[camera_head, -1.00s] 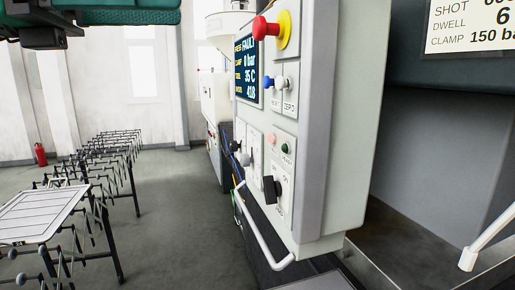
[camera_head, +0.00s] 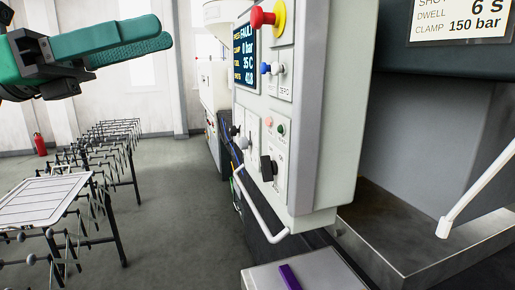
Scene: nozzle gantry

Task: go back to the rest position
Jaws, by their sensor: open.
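My gripper (camera_head: 150,38) is at the upper left of the head view, with long green fingers pointing right. It is open and holds nothing that I can see. It hangs in the air to the left of the grey control panel (camera_head: 340,110), apart from it. The panel has a red knob on a yellow base (camera_head: 268,17), a blue and white lever (camera_head: 272,69), a small lit display (camera_head: 244,52) reading FAULT, and a black switch (camera_head: 268,168).
A white handrail (camera_head: 258,210) juts from below the panel. A grey box top (camera_head: 310,272) with a purple item (camera_head: 290,277) is at the bottom. A folding rack (camera_head: 110,150) and white tray (camera_head: 45,199) stand left. A fire extinguisher (camera_head: 40,144) is far left. The floor between is clear.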

